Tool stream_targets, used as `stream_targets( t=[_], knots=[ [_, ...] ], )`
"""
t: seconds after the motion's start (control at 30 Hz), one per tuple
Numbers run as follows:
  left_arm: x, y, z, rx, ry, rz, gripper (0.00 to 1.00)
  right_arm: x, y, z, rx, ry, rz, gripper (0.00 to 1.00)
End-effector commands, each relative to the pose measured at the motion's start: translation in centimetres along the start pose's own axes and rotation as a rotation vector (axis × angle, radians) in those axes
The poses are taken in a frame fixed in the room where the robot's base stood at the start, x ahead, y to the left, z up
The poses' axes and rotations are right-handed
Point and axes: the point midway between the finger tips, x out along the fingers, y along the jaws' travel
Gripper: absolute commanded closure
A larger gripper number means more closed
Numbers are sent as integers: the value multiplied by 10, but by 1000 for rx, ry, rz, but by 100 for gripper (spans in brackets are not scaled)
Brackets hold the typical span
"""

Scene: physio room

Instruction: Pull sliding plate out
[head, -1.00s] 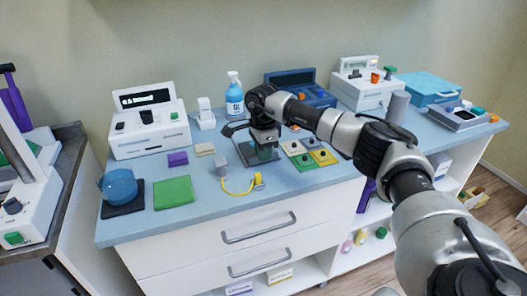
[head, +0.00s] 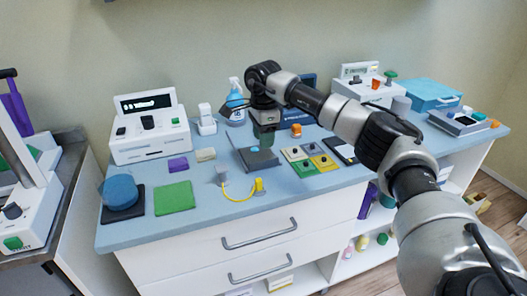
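A dark grey plate (head: 254,162), which looks like the sliding plate, lies on the blue counter right of the yellow cable. My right gripper (head: 265,139) points down just above it, and my arm comes in from the right. A greenish part shows at the gripper's tip. It is too small to tell whether this is a finger or a held thing. I cannot tell whether the fingers are open or touch the plate. My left gripper is not in view.
A yellow cable (head: 240,197) with a grey plug lies left of the plate. Coloured tiles (head: 309,160) lie close on its right. White devices (head: 150,130) and a spray bottle (head: 236,103) stand behind.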

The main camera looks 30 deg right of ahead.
Motion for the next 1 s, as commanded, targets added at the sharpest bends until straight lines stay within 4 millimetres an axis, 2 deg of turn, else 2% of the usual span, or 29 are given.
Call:
stream_targets(
  t=[0.1,0.3,1.0],
  knots=[
    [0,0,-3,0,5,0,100,-21,0,0,0,-1,-2,62],
    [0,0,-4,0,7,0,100,-37,0,0,0,0,1,62],
    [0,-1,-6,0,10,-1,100,-37,0,0,0,1,1,62]
  ],
)
